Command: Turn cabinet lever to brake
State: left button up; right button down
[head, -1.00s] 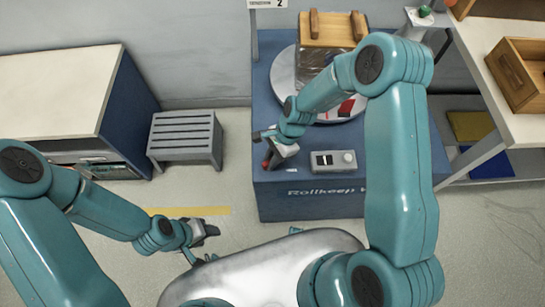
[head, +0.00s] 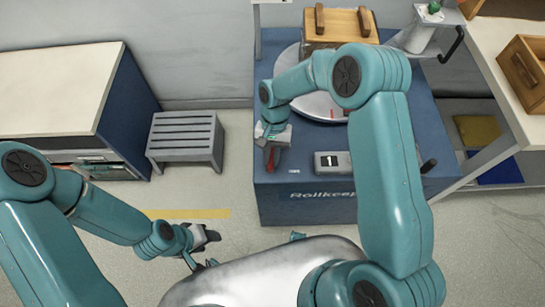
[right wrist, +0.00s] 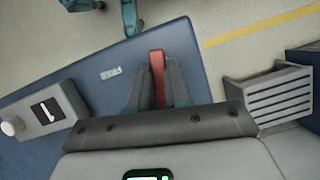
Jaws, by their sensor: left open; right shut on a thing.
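The blue cabinet (head: 305,208) stands ahead in the head view. Its red lever (head: 274,161) is at the left of the cabinet top, partly covered by my right gripper (head: 272,150). In the right wrist view the red lever (right wrist: 157,72) stands between the two fingers of my right gripper (right wrist: 158,85), which is shut on it. My left gripper (head: 208,240) is open and empty, low over the floor, left of the cabinet and apart from it. The lever's pivot is hidden.
A grey box with a "1" display (head: 331,162) sits right of the lever; its knob (right wrist: 12,126) shows in the wrist view. Behind is a round turntable (head: 290,92) with a wooden-topped block (head: 335,28). A grey slatted stool (head: 185,140) stands left.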

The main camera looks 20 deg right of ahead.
jog(key=shift+s+a+f+n+h, duration=0.1)
jog(key=shift+f+n+h, duration=0.1)
jog(key=shift+n, duration=0.3)
jog(key=shift+s+f+n+h, duration=0.1)
jog(key=shift+n+h, duration=0.1)
jog(key=shift+n, duration=0.3)
jog(key=shift+b, duration=0.3)
jog(key=c, duration=1.3)
grip_release()
jog(key=shift+o, duration=1.1)
jog(key=shift+w, duration=0.2)
jog(key=shift+r, duration=0.1)
jog(key=shift+r, duration=0.1)
jog(key=shift+w+r, duration=0.1)
jog(key=shift+r, duration=0.15)
jog(key=p+v, duration=0.1)
jog(key=v, duration=1.4)
jog(key=shift+w, duration=0.4)
